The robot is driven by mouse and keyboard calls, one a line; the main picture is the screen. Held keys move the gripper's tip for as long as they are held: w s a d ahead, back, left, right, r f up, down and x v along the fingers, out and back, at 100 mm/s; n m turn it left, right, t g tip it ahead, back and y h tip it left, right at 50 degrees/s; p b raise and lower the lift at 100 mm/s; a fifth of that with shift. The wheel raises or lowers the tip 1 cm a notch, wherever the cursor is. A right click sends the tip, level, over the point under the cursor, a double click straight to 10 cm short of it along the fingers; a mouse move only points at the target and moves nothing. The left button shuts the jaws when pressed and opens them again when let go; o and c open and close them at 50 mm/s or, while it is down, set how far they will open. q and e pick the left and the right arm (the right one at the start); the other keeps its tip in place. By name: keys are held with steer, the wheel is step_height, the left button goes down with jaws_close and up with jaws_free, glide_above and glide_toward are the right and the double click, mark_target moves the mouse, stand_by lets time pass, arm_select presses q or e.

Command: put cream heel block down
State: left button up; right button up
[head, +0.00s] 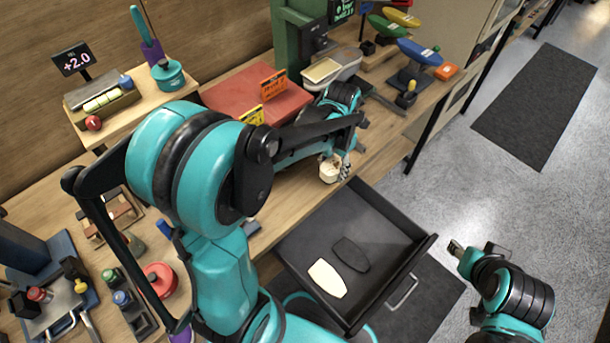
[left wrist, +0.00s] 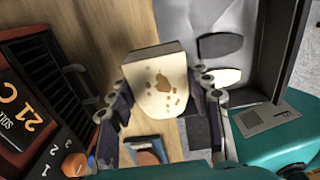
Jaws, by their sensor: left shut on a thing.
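The cream heel block (head: 329,171) is at my left gripper (head: 343,166), over the front edge of the workbench (head: 292,192). In the left wrist view the block (left wrist: 161,93) has brown stains on its cream face and a darker top edge. The left gripper's fingers (left wrist: 163,108) are on both sides of it, shut on it. Whether the block's underside touches the wood cannot be told. My right gripper (head: 456,248) is off to the right above the floor, apart from the bench; its finger gap is too small to read.
An open dark drawer (head: 312,243) juts out below the bench, with a cream sole piece (head: 327,278) and a black one (head: 351,254) inside. A red press-like box (head: 250,95) and a grey tray (head: 347,62) stand behind. A heater with a display (left wrist: 22,110) is at left.

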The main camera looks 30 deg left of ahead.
arm_select(q)
steer(key=b, duration=0.3)
glide_above(305, 180)
step_height(305, 180, down, 6)
steer(key=shift+w+r, duration=0.15)
steer(key=shift+f+b, duration=0.65)
steer(key=shift+f, duration=1.3)
steer(key=shift+f, duration=0.1)
steer(key=o, duration=1.2)
